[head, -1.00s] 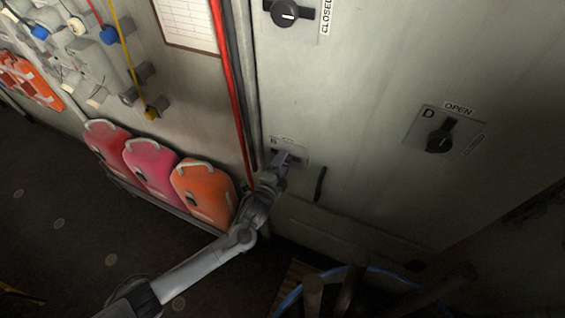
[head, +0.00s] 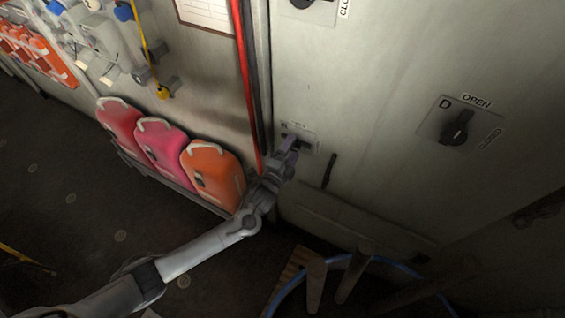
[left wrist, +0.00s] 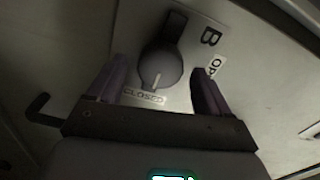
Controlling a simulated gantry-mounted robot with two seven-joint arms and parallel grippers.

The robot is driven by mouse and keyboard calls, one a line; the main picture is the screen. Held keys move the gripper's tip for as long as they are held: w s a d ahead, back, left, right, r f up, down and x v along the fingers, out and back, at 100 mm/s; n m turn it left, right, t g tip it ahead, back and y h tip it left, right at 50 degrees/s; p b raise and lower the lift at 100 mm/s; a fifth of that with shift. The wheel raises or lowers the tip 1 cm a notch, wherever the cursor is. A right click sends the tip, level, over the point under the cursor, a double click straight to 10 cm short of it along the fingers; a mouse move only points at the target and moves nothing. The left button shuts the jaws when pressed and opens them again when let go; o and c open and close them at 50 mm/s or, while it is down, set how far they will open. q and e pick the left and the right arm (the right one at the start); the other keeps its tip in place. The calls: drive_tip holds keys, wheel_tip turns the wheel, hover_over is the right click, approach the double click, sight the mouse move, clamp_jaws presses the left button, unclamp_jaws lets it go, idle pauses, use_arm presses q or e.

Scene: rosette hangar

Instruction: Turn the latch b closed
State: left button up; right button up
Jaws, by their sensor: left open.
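Latch B's round grey knob (left wrist: 160,70) sits on a pale plate (left wrist: 182,98) on the cabinet door, with the letter B, an OPEN label at right and a CLOSED label below in the left wrist view. The white mark on the knob points down toward CLOSED, and a dark bar extends from the opposite side. My left gripper (left wrist: 160,66) is open, its purple fingers on either side of the knob, with gaps visible. In the head view my left gripper (head: 290,146) covers much of latch B's plate (head: 309,135). My right gripper is not in view.
Latch D (head: 456,131) is on the same door to the right. A dark handle (head: 329,170) is close beside latch B. Red pipes (head: 245,80) run down the left. Orange and pink cases (head: 212,174) stand left of my arm. A blue-rimmed container (head: 285,300) with posts is below.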

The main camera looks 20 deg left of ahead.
use_arm(q)
drive_tip(key=s, duration=0.9)
drive_tip(key=shift+s+a+b, duration=0.35)
